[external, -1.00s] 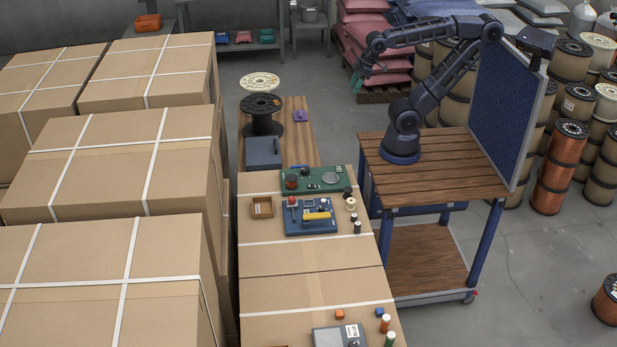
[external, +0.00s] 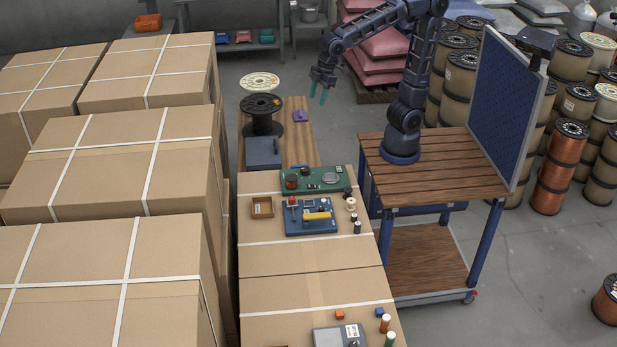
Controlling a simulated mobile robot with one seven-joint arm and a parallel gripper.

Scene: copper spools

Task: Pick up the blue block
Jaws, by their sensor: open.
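A small blue block (external: 379,311) sits on the near end of the long cardboard-topped surface, at the lower right of the external view. A small orange block (external: 340,314) lies to its left. My gripper (external: 318,95) is high in the air near the far end of the wooden bench, pointing down.
An orange-topped cylinder (external: 385,323) and a grey device (external: 340,337) stand close to the blue block. Large cartons (external: 100,250) line the left. Bare cardboard (external: 290,290) lies between.

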